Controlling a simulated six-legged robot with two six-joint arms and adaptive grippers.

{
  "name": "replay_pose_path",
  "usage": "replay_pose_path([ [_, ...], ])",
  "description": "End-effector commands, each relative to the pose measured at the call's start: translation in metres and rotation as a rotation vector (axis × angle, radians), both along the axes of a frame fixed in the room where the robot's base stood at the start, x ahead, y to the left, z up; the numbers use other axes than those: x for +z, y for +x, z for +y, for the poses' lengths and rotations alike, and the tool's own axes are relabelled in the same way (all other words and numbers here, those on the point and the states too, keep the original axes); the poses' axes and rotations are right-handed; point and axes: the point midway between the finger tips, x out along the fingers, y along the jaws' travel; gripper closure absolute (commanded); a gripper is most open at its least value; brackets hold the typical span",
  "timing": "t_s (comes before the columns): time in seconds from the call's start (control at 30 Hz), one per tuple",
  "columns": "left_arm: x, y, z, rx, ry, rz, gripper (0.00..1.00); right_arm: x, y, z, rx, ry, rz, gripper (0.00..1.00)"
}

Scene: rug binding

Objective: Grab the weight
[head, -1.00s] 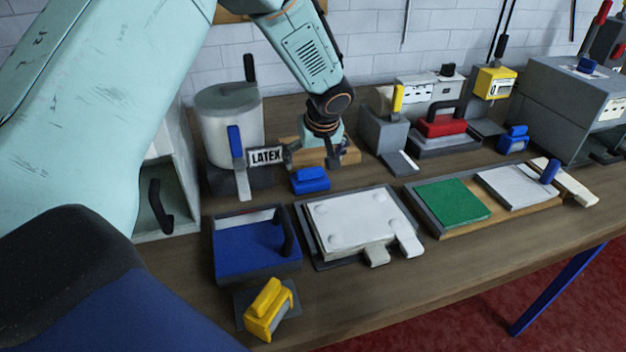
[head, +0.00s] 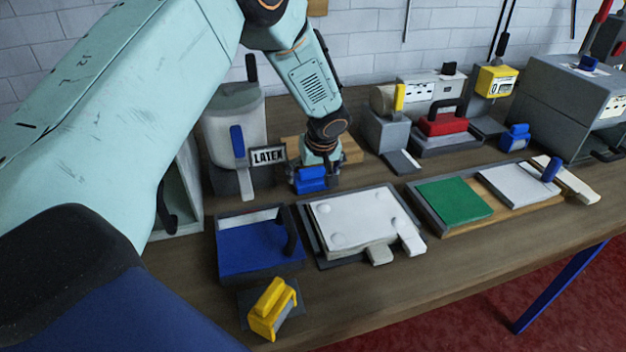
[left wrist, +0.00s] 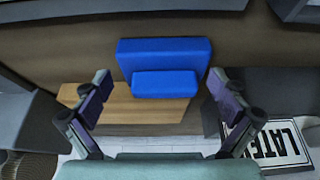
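A small blue block with a raised grip (head: 310,182), which looks like the weight, sits on the wooden bench behind the white slab. It also shows in the left wrist view (left wrist: 165,55), just beyond the fingertips. My left gripper (head: 316,174) is low over the block, pointing down. In the left wrist view its two fingers (left wrist: 158,88) are spread apart on either side of the block's raised grip, with gaps on both sides. It is open and holds nothing. My right gripper is not in view.
A LATEX sign (head: 268,156) and a white pot (head: 233,125) stand close left of the block. A white slab on a dark tray (head: 308,240) lies in front. A red block with a black handle (head: 444,124) stands back right. A yellow tool (head: 271,309) lies near the front edge.

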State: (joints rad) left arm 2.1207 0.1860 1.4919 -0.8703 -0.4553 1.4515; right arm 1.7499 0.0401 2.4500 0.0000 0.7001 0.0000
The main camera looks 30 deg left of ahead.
Motion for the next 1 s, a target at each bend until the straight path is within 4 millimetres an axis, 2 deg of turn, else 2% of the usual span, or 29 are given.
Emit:
replay_pose_path([
  [0.07, -0.0001, -0.0007, 0.0007, 0.001, -0.001, 0.0, 0.15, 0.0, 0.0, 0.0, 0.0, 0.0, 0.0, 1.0],
  [0.8, -0.0004, -0.0015, 0.0009, -0.001, -0.001, 0.001, 0.77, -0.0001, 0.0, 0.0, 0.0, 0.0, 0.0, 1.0],
  [1.0, 0.0018, 0.0005, 0.001, -0.002, 0.0, -0.005, 0.79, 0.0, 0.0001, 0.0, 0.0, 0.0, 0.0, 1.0],
])
